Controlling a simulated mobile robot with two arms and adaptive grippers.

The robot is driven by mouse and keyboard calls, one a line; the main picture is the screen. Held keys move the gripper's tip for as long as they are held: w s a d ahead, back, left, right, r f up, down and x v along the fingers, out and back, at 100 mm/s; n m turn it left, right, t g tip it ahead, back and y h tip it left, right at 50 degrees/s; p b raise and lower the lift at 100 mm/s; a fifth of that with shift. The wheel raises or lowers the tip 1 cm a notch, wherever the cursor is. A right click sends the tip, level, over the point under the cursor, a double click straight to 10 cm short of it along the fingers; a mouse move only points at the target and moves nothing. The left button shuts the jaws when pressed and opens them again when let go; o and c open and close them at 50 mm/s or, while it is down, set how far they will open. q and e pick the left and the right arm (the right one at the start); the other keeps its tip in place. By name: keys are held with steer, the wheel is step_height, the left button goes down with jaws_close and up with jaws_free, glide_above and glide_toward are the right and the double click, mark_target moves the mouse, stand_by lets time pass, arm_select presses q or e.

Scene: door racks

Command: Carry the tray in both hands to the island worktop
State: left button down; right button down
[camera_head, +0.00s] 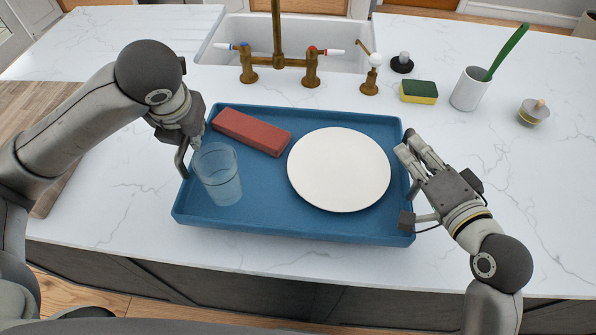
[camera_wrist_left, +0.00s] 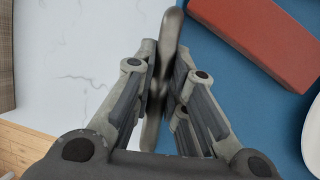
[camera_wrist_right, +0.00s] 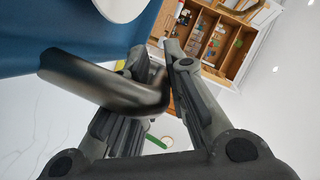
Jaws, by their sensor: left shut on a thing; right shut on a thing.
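The blue tray (camera_head: 270,225) is over the white marble worktop in front of the sink; I cannot tell whether it touches the surface. It holds a clear glass (camera_head: 218,175) at left, a reddish-brown block (camera_head: 252,132) at the back and a white round plate (camera_head: 339,169) at right. My left gripper (camera_head: 187,150) is shut on the tray's left handle, a dark bar in the left wrist view (camera_wrist_left: 171,40). My right gripper (camera_head: 408,186) is shut on the right handle, a curved bar in the right wrist view (camera_wrist_right: 105,84).
Behind the tray are the sink (camera_head: 290,40), a brass tap (camera_head: 278,50), a sponge (camera_head: 418,92), a white cup (camera_head: 470,90) with a green-handled brush and a small lidded jar (camera_head: 533,113). A wooden board (camera_head: 30,105) lies at left.

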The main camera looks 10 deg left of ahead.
mark_target(407, 173)
arm_select(q)
steer(key=shift+d, duration=0.15)
arm_select(e)
steer(key=shift+r, duration=0.1)
arm_select(q)
steer(key=shift+f, duration=0.2)
arm_select(e)
steer(key=shift+f, duration=0.2)
